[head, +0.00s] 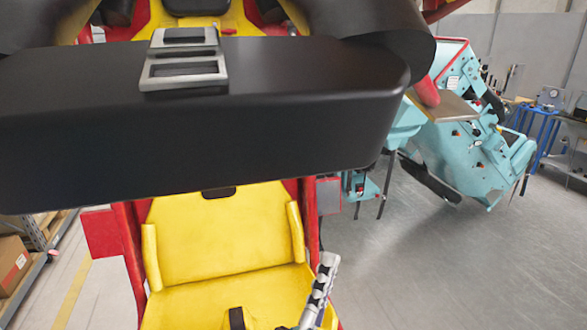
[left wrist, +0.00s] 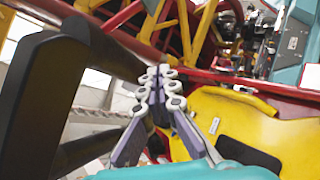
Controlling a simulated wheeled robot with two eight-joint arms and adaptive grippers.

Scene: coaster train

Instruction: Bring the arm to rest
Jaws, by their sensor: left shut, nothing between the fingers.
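My left gripper (head: 327,262) shows at the bottom of the head view, in front of the right edge of a yellow seat (head: 222,240). In the left wrist view my left gripper (left wrist: 158,75) points away from the camera, its two fingers together and nothing between them. A thick black padded bar (left wrist: 45,85) stands close on its left there, with a gap to the fingers. The yellow seat (left wrist: 255,130) is on its right. My right gripper is in neither view.
The black restraint bar (head: 200,145) with a metal buckle (head: 184,72) spans the head view above the seat. Red frame posts (head: 130,250) flank the seat. Turquoise machinery (head: 470,150) stands at the right on open grey floor (head: 440,270). Shelving with cardboard boxes (head: 12,265) is at lower left.

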